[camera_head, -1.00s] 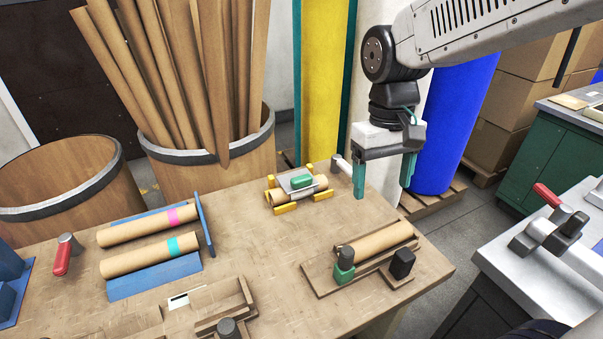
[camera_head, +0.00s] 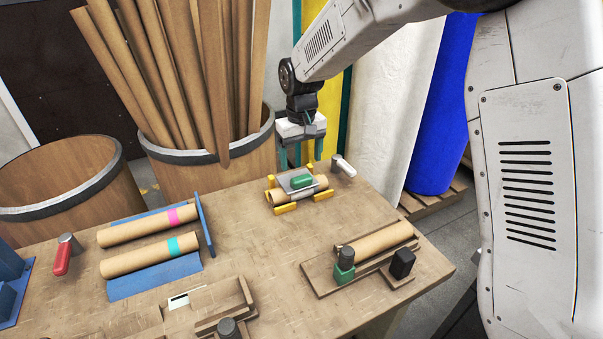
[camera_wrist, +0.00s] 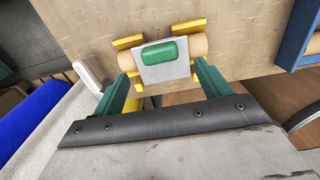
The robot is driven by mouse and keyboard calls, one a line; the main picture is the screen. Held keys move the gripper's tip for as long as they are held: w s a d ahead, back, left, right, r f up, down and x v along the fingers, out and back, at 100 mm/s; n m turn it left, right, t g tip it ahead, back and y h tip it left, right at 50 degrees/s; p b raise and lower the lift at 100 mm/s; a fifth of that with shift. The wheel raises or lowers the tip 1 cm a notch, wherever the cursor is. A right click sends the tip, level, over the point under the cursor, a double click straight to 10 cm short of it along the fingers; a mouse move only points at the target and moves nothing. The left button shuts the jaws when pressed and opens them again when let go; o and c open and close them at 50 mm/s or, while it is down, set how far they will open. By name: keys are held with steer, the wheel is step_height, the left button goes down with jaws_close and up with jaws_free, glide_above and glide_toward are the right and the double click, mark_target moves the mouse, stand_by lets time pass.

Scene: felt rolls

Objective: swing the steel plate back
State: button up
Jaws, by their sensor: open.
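The steel plate (camera_head: 299,183) lies across a short cardboard roll (camera_head: 322,188) that rests in a yellow cradle (camera_head: 286,208). A green grip block (camera_head: 302,181) sits on top of the plate. In the wrist view the plate (camera_wrist: 165,70) and its green block (camera_wrist: 159,53) lie beyond and between my fingers. My gripper (camera_head: 302,157) is open and empty, pointing down just behind and above the plate. In the wrist view its two teal fingers (camera_wrist: 163,90) stand apart, and I cannot tell whether either touches anything.
A white-handled clamp (camera_head: 343,166) stands right of the cradle. A wooden jig (camera_head: 325,278) with another roll is at front right. Two banded rolls (camera_head: 148,227) lie on a blue rack at left. A barrel of tall tubes (camera_head: 205,177) stands behind the bench.

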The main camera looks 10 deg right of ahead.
mark_target(302, 177)
steer(key=shift+f, duration=2.8)
steer(key=c, duration=1.4)
steer(key=shift+d, duration=0.1)
